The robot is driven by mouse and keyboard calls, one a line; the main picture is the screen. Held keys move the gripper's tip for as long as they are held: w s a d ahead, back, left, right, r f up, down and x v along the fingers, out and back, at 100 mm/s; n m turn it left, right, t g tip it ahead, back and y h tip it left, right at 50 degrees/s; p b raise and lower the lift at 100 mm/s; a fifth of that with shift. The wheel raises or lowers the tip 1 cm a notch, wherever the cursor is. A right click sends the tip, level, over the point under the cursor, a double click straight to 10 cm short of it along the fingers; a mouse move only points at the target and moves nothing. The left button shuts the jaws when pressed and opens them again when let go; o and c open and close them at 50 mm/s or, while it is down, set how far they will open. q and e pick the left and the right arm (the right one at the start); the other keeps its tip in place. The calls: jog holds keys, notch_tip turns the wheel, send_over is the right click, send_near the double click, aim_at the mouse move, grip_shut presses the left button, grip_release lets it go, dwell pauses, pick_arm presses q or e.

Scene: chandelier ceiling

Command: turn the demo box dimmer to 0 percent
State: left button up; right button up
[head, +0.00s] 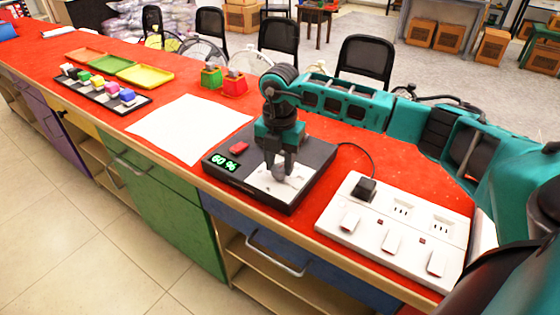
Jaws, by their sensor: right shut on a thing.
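The demo box (214,177) is a flat black box on the red counter, and its green display (224,166) reads 60 %. A red button (239,147) sits at its back left. A pale plate (268,186) covers its right part. My right gripper (279,176) points down over this plate and is shut on the grey dimmer knob (279,172). The fingers hide part of the knob and any marks around it. My left gripper is not in view.
A white socket panel (337,219) with a black plug (364,188) stands right of the box, joined by a cable. A white sheet (185,128) lies left. Red and green blocks (234,87) stand behind. Coloured trays (145,73) and a block rack (131,103) are farther left.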

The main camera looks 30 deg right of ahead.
jog(key=n, duration=0.5)
jog(key=shift+w, duration=0.1)
jog(key=n+b, duration=0.1)
jog(key=n, duration=0.4)
jog(key=shift+a+n, duration=0.15)
jog(key=shift+n, duration=0.25)
jog(key=n+b, duration=0.1)
jog(key=n, duration=0.4)
jog(key=shift+a, duration=0.1)
jog(key=n, duration=0.4)
jog(key=shift+a+b, duration=0.1)
jog(key=shift+b, duration=0.25)
jog(key=shift+n, duration=1.1)
jog(key=shift+r, duration=0.1)
jog(key=o, duration=1)
jog(key=shift+o, duration=0.2)
